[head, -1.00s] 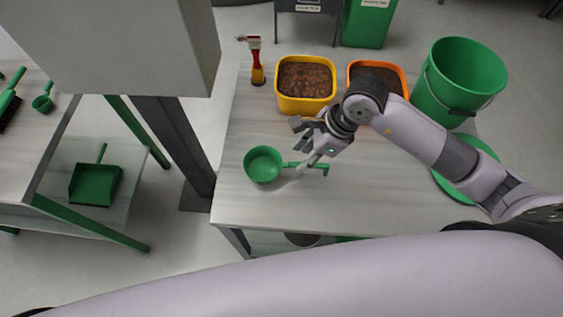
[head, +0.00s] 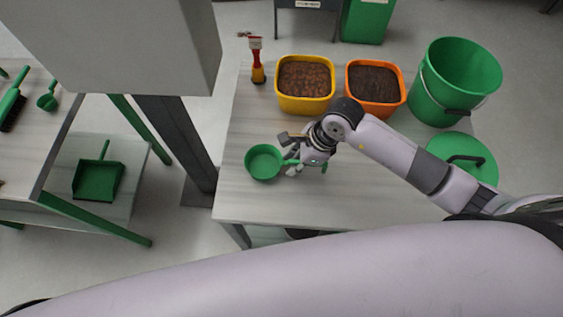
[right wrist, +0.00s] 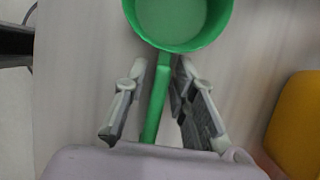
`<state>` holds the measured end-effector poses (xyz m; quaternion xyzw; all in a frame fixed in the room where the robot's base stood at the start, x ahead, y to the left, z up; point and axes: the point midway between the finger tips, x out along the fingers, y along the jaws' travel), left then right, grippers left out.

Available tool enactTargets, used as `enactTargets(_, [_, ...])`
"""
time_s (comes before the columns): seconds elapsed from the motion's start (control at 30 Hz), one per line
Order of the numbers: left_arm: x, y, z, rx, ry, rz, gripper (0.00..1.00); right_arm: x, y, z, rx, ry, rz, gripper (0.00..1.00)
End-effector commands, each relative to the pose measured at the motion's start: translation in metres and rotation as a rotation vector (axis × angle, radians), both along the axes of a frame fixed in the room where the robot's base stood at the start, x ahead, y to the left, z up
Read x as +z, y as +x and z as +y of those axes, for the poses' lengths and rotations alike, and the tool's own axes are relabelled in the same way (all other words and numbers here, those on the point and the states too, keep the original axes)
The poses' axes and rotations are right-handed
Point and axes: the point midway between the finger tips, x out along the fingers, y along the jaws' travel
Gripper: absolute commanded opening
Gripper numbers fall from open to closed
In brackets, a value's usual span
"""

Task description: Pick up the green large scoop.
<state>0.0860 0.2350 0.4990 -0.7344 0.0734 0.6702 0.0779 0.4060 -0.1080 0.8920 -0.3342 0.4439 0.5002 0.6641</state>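The green large scoop (head: 264,161) lies on the table with its round bowl to the left and its handle to the right. In the right wrist view its bowl (right wrist: 182,22) is at the top and its handle runs down between the fingers. My right gripper (head: 290,156) is low over the handle, just right of the bowl. In the right wrist view the right gripper (right wrist: 163,68) is open, one finger on each side of the handle, with gaps visible. The gripper hides part of the handle in the head view. My left gripper is not in view.
A yellow bin (head: 304,105) and an orange bin (head: 375,108) with brown contents stand behind. The table front is clear.

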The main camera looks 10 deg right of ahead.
Motion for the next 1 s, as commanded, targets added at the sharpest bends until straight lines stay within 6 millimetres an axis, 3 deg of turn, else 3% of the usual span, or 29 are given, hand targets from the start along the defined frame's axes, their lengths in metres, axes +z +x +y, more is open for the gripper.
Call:
enactTargets(0.33, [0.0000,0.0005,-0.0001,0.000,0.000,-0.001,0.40,0.0004,0.0002,-0.0001,0.000,0.000,0.000,0.00])
enactTargets(1.0, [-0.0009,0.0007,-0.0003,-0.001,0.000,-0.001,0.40,0.0045,0.0010,0.0001,0.000,0.001,-0.003,0.00])
